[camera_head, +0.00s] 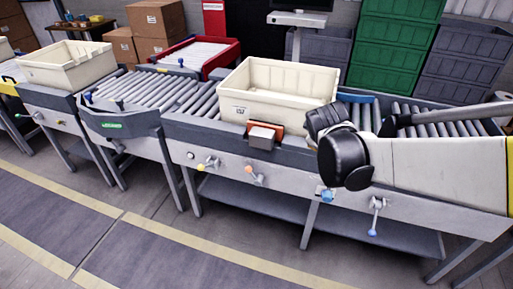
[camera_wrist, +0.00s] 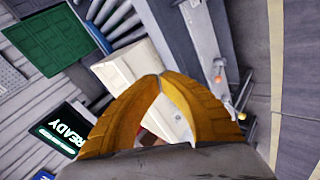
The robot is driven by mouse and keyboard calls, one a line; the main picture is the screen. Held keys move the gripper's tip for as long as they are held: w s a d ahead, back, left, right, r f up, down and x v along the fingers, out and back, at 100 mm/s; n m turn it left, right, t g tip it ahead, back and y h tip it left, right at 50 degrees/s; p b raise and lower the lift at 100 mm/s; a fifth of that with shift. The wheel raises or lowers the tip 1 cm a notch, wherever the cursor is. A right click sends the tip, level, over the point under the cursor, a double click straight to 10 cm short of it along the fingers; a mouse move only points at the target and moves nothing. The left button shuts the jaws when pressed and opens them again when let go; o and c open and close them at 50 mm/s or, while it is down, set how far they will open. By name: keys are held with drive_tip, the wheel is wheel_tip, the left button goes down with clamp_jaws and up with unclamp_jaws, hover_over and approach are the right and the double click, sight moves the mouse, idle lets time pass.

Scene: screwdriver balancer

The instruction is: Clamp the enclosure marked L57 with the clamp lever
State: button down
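A cream open enclosure (camera_head: 285,92) sits on the roller conveyor; its small front label looks like L57. An orange and grey block (camera_head: 264,136) is at the conveyor edge in front of it. Levers on the front panel have a yellow knob (camera_head: 202,167), an orange knob (camera_head: 249,169) and blue knobs (camera_head: 327,195). I cannot tell which is the clamp lever. My gripper (camera_wrist: 161,75) has yellow fingers whose tips meet, with nothing seen held. A cream enclosure (camera_wrist: 120,72) shows beyond them. In the head view my dark arm hides part of the enclosure's right side.
Another cream bin (camera_head: 70,66) stands on the left conveyor. A red-framed roller table (camera_head: 197,54) is behind. Green crates (camera_head: 395,48) and grey crates stand at the back right. A READY screen (camera_wrist: 72,135) shows in the wrist view. The floor in front (camera_head: 150,225) is clear.

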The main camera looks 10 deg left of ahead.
drive_tip(key=w+a+f+n+t+b, duration=0.1)
drive_tip(key=w+a+f+n+b, duration=0.1)
drive_tip(key=w+a+f+n, duration=0.45)
drive_tip(key=w+a+f+n+t+b, duration=0.1)
drive_tip(key=w+a+f+n, duration=0.15)
drive_tip(key=a+f, duration=0.8)
drive_tip(key=a+f+n+y+b, duration=0.1)
drive_tip(key=a+f+n, duration=0.1)
drive_tip(key=a+f, duration=0.2)
drive_tip(key=s+a+f+n+t+b, duration=0.1)
drive_tip(key=a+f+n, duration=0.2)
drive_tip(key=f, duration=0.7)
drive_tip(key=a+f+n+y, duration=0.1)
drive_tip(key=a+f+n, duration=0.2)
drive_tip(key=a+f, duration=0.2)
wheel_tip(320, 180, down, 2)
drive_tip(key=shift+s+f+y+b, duration=0.2)
drive_tip(key=shift+s+y+b, duration=0.1)
drive_tip(key=shift+s+b, duration=0.1)
